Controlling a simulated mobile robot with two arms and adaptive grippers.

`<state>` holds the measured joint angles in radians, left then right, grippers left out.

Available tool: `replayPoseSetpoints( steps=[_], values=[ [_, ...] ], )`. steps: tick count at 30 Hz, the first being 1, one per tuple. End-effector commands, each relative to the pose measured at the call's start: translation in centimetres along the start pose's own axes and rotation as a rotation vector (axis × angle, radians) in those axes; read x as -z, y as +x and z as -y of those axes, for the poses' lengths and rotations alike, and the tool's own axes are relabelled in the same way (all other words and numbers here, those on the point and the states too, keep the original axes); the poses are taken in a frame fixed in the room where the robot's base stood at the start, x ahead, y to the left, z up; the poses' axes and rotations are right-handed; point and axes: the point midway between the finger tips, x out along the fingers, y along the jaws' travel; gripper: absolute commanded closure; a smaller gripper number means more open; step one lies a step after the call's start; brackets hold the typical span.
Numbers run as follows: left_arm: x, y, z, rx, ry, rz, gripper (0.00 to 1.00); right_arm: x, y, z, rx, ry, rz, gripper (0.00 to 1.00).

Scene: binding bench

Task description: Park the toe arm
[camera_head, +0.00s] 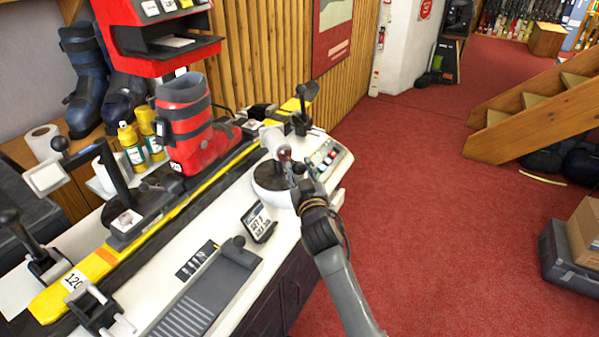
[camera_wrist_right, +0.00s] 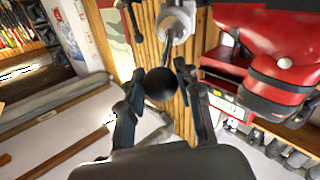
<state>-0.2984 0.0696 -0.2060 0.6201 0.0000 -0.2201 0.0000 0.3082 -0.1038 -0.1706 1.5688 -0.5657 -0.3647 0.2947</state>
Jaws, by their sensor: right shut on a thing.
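The toe arm (camera_head: 273,142) shows in the head view as a pale cylinder just right of the red boot's toe. In the right wrist view its pale cylinder (camera_wrist_right: 175,20) carries a metal rod ending in a black ball knob (camera_wrist_right: 161,84). My right gripper (camera_head: 288,163) reaches in from the lower right of the head view. In the right wrist view its two fingers (camera_wrist_right: 160,88) stand on either side of the knob, shut on it. The knob is hard to make out in the head view. My left gripper is not in view.
A red ski boot (camera_head: 186,122) stands on the yellow ski (camera_head: 120,250) along the bench. A round white-rimmed base (camera_head: 268,196), a small display (camera_head: 258,222) and a button panel (camera_head: 326,157) are near my right gripper. Red carpet (camera_head: 430,230) is open to the right.

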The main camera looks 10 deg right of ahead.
Motion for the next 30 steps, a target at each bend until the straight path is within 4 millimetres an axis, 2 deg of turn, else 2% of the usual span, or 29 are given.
replayPoseSetpoints(
  steps=[8, 9, 12, 23, 26, 30],
  values=[
    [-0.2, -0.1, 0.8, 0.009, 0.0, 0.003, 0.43, 0.1, 0.0, 0.0, 0.0, 0.003, -0.001, 1.0],
    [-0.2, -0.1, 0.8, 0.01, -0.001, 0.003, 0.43, 0.1, 0.0, 0.0, 0.0, 0.003, -0.001, 0.6],
    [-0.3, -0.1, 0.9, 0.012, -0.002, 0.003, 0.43, 0.1, 0.0, 0.0, 0.0, 0.003, -0.002, 0.43],
    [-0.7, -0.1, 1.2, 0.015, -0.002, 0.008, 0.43, 0.0, -0.3, 0.0, 0.001, 0.002, -0.001, 0.43],
    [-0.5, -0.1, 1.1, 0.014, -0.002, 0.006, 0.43, 0.0, -1.3, 0.0, 0.001, 0.002, -0.001, 0.43],
    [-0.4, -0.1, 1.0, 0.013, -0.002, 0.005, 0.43, -0.1, -3.9, 0.0, 0.001, 0.003, 0.0, 0.43]
  ],
)
